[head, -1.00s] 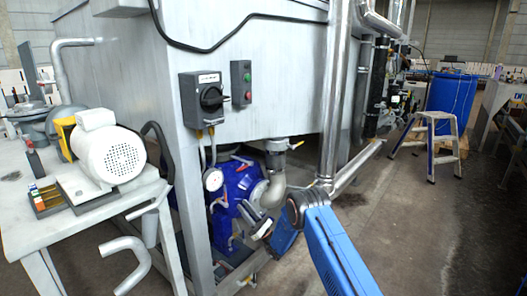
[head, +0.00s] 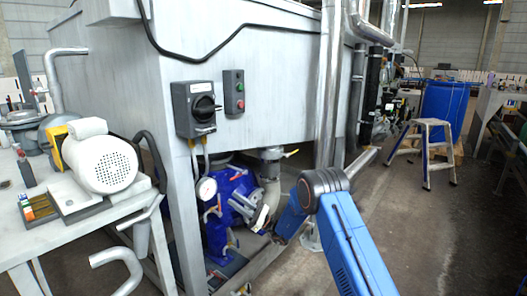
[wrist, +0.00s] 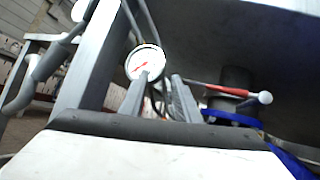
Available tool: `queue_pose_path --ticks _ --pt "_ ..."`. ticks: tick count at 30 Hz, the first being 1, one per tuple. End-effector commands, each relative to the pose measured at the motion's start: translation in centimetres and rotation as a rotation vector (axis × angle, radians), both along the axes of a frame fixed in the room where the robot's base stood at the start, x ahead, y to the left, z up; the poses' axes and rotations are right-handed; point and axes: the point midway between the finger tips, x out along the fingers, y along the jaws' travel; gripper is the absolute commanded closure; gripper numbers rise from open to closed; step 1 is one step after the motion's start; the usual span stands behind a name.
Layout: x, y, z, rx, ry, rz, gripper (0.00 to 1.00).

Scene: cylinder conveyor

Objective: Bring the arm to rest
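My blue arm (head: 345,235) reaches in from the bottom of the head view, with its dark elbow joint (head: 322,182) raised in front of the steel pipes. The forearm runs down and left from the elbow. My gripper (head: 240,199) is at its end, in front of the blue pump under the large grey tank. In the wrist view, the two grey fingers of my gripper (wrist: 160,78) stand apart with nothing held between them. A white round pressure gauge (wrist: 145,62) shows just beyond the fingertips. I cannot tell the exact distance to it.
The grey tank (head: 270,85) carries a black switch box (head: 196,109). The blue pump (head: 235,190) and pipework crowd the space beneath. A table (head: 65,222) with a white motor (head: 100,164) stands left. A step stool (head: 424,150) and blue barrel (head: 445,103) stand right; the floor (head: 430,235) before them is clear.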

Motion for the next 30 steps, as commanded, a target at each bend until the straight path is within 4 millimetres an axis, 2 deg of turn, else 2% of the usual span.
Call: queue_pose_path --ticks 1,3,13,21,30 --pt "-0.8 -0.1 1.6 -0.023 -0.019 0.014 0.70" --pt "-1.9 0.0 3.2 -0.063 -0.039 0.037 0.70" --pt "-8.2 -0.6 9.7 -0.255 -0.155 0.131 0.70" --pt "-14.1 -1.9 13.5 -0.420 -0.263 0.195 0.70" --pt "-21.0 -4.4 16.3 -0.614 -0.395 0.251 0.70"
